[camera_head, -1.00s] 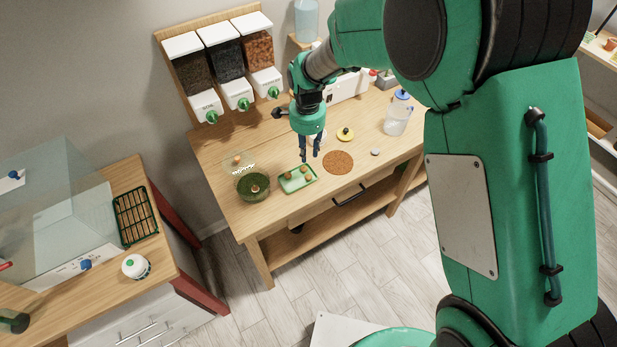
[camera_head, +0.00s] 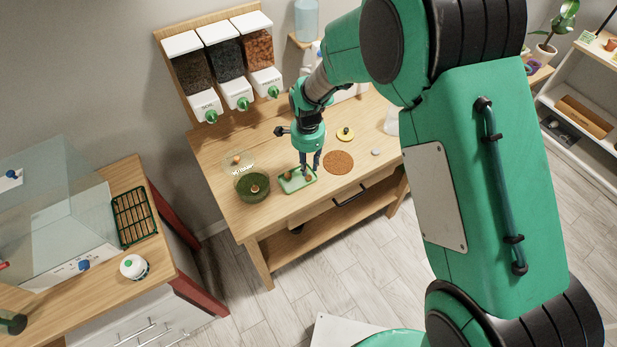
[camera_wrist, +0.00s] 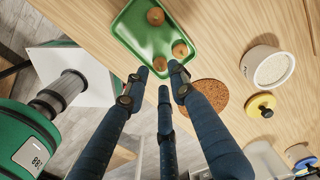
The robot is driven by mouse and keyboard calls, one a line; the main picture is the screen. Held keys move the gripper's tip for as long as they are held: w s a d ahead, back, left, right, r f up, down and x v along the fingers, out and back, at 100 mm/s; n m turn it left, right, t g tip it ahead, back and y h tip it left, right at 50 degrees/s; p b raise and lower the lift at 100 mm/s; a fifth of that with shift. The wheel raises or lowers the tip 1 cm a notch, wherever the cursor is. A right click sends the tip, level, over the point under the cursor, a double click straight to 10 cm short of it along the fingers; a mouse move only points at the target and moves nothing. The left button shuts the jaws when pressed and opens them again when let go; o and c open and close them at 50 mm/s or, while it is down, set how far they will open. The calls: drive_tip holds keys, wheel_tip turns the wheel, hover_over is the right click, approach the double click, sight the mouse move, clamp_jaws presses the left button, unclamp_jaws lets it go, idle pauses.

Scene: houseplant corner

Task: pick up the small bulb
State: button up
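A green tray (camera_wrist: 128,32) holds three brown bulbs in the wrist view: one at the far end (camera_wrist: 155,16), one near the right edge (camera_wrist: 180,50) and one at the near end (camera_wrist: 160,63). I cannot tell for certain which is the small bulb. My gripper (camera_wrist: 160,75) has three dark blue fingers, spread apart and empty. The near-end bulb shows just beyond and between the two outer fingertips; the right-edge bulb is just past the right one. In the head view my gripper (camera_head: 310,164) points down over the right end of the tray (camera_head: 285,187), whose bulbs are partly hidden.
A dark green bowl (camera_head: 252,192) with a brown item stands left of the tray. A round cork-brown mat (camera_head: 338,162) lies to the right, with a yellow lid (camera_head: 345,134) behind it. A white cup (camera_wrist: 267,66) stands near the mat. Dispensers (camera_head: 238,98) line the wall.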

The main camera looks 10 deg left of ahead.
sight(308, 175)
drive_tip(key=shift+d+f+b, duration=0.15)
drive_tip(key=shift+f+b, duration=0.25)
drive_tip(key=shift+f, duration=1.95)
drive_tip(key=shift+s+d+f, duration=0.1)
drive_tip(key=shift+s+f, duration=0.1)
drive_tip(key=shift+f, duration=0.1)
drive_tip(key=shift+w+f, duration=0.15)
drive_tip(key=shift+c, duration=0.3)
drive_tip(key=shift+r, duration=0.2)
drive_tip(key=c, duration=0.3)
